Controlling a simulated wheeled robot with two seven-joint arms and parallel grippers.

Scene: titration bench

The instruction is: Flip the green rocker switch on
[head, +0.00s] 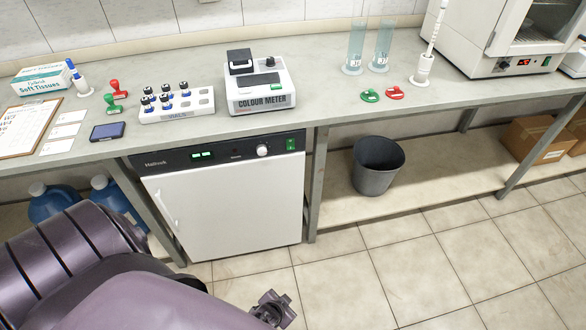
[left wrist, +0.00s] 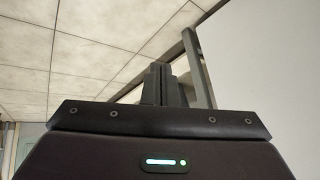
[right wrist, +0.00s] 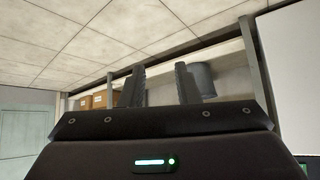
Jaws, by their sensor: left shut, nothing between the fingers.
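The green rocker switch (head: 291,144) sits at the right end of the dark control panel (head: 220,153) on the white under-bench cabinet (head: 235,205). I cannot tell its tilt at this size. My left gripper (head: 272,308) is low in front of the cabinet, below and apart from the switch. In the left wrist view its fingers (left wrist: 160,85) are together and empty. My right gripper shows only in the right wrist view, where its fingers (right wrist: 160,87) stand apart with nothing between them.
On the panel, a round knob (head: 262,150) and a green display (head: 203,154) lie left of the switch. The bench top (head: 330,105) overhangs the panel, bearing a colour meter (head: 262,88). A grey bin (head: 378,165) stands right of the cabinet. The floor in front is clear.

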